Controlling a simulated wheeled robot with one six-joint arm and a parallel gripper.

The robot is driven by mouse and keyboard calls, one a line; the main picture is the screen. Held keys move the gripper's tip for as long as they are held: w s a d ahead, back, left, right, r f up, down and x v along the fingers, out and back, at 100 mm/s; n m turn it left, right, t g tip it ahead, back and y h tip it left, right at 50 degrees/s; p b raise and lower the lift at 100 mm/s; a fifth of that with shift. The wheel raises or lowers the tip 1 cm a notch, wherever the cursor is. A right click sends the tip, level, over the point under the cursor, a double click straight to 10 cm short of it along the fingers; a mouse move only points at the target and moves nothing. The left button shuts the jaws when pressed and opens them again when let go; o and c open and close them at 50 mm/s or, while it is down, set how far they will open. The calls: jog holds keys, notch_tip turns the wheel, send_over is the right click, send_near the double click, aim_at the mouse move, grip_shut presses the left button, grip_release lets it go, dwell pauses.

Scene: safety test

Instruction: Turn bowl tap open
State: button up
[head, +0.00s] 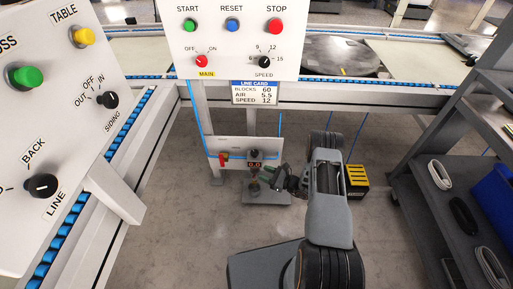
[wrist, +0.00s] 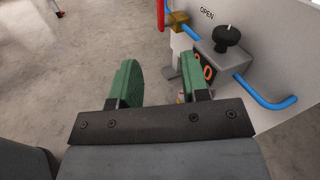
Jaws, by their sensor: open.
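The air unit is on a low white panel (head: 237,147) in the head view, with a black knob (head: 254,153) above a red-digit display (head: 254,165). Below the display is a small bowl-like part (head: 254,187), too small to make out its tap. In the wrist view the black knob (wrist: 230,38) and part of the display (wrist: 207,72) are at upper right. My gripper (head: 268,176) is beside the lower part of the unit. Its green fingers (wrist: 160,88) are apart with nothing clearly held. The right finger hides the unit's underside, and the tap cannot be made out.
A red lever (head: 223,157) is left of the unit, and a blue pipe (wrist: 265,95) runs out right. A control panel (head: 245,40) and conveyor frame overhang the area. A black-yellow box (head: 356,180) stands right, near a grey shelf (head: 430,200).

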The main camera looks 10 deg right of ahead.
jog(key=a+r+n+g+p, duration=0.2)
jog(key=r+n+g+p, duration=0.1)
jog(key=r, duration=0.6)
jog(key=s+a+r+n+g+y+p, duration=0.1)
jog(key=a+r+n+g+p, duration=0.1)
jog(key=r, duration=0.7)
jog(key=shift+s+a+r+n+g+p, duration=0.15)
jog(key=shift+a+n+g+p, duration=0.3)
jog(key=shift+n+g, duration=0.7)
jog(key=shift+d, duration=0.1)
